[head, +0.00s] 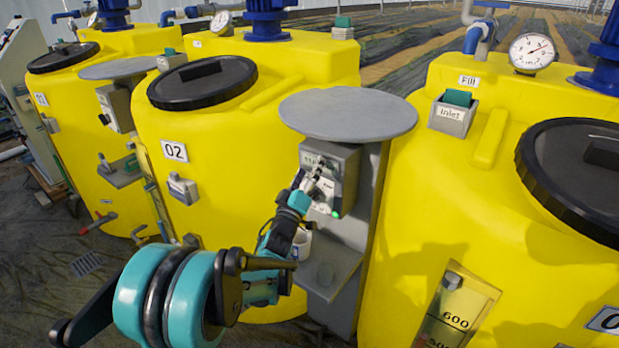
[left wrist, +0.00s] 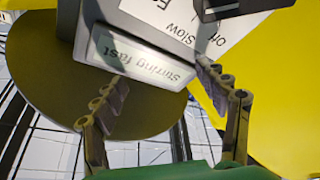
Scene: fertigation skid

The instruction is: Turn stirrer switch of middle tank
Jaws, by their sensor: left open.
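The middle tank (head: 205,130), yellow and labelled 02, has a grey control box (head: 345,165) at its right, under a round grey plate. A dark switch part (left wrist: 228,8) is cut off by the top edge there. The display (left wrist: 142,58) reads "Stirring fast". My left gripper (head: 313,180) is at the box's front and partly hides its face. In the left wrist view my fingers (left wrist: 165,92) are apart, one either side of the display, with nothing between the tips.
A grey shelf (head: 325,285) juts out below the box, with a white cup (head: 301,246) partly behind my arm. A yellow tank (head: 470,190) stands close on the right, another (head: 75,120) on the left. A green light (head: 335,214) shows low on the box.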

